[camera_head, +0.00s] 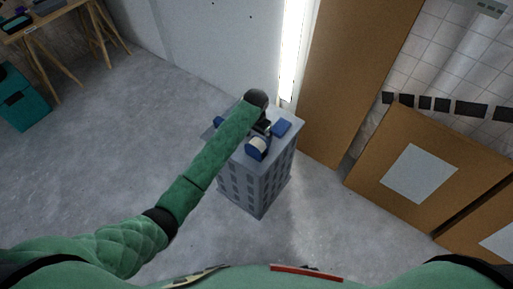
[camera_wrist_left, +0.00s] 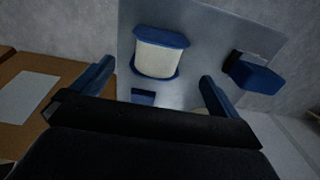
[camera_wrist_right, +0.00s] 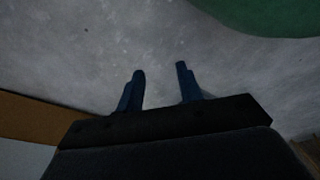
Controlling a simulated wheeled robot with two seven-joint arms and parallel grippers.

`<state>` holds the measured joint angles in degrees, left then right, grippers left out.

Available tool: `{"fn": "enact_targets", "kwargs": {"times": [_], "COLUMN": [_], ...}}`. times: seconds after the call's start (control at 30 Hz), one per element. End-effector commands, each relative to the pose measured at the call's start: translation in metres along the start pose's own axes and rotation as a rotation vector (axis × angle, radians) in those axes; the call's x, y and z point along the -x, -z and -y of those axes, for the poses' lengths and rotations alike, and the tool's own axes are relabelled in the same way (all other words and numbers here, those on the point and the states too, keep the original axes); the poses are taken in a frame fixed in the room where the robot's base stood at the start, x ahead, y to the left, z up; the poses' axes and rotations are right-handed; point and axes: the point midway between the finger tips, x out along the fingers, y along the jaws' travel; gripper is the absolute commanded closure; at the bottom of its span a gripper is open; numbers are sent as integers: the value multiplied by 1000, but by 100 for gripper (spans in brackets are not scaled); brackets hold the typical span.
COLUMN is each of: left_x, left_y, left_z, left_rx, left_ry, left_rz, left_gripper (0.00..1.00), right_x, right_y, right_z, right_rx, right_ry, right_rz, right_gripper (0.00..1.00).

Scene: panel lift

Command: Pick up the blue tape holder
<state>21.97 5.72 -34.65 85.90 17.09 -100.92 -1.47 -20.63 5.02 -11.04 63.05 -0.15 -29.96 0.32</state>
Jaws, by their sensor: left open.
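The blue tape holder (camera_head: 258,148) carries a pale roll and sits on top of a grey crate-like stand (camera_head: 256,186). It also shows in the left wrist view (camera_wrist_left: 160,53), where the roll sits between two blue flanges. My left gripper (camera_head: 263,126) is over the stand top, close to the holder. In the left wrist view its fingers (camera_wrist_left: 156,82) are wide apart with nothing held, and the holder lies beyond the fingertips, between their lines. My right gripper (camera_wrist_right: 160,70) shows only in its own wrist view, fingers apart, empty, above bare floor.
A blue block (camera_head: 281,128) and another blue item (camera_head: 219,122) share the stand top. Brown panels (camera_head: 410,172) lean at the right, beside a tall brown board (camera_head: 350,60). A wooden table (camera_head: 45,28) and teal box (camera_head: 22,98) stand at the left. The floor around the stand is clear.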

Motion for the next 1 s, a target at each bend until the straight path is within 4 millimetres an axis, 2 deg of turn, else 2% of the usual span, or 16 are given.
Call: {"fn": "enact_targets", "kwargs": {"times": [0.33, 0.5, 0.63, 0.8, 1.0], "left_x": [-26, -43, -59, -69, -70], "left_y": [-1, -1, -1, -1, -1], "left_z": [-2, -4, -4, -3, -3], "left_rx": [0, 0, 1, 1, 1], "left_ry": [-1, -1, -1, -1, 0], "left_rz": [2, 2, 1, -1, -1], "left_gripper": [0, 0, 0, 0, 0], "right_x": [-7, -8, -8, -9, -10], "right_y": [-24, -59, -76, -85, -86], "right_z": [-9, -7, -6, -6, -6], "right_rx": [8, 7, 7, 7, 6], "right_ry": [-8, -5, -4, -4, -4], "right_rz": [8, 37, 48, 53, 53], "right_gripper": [64, 64, 64, 64, 64]}}
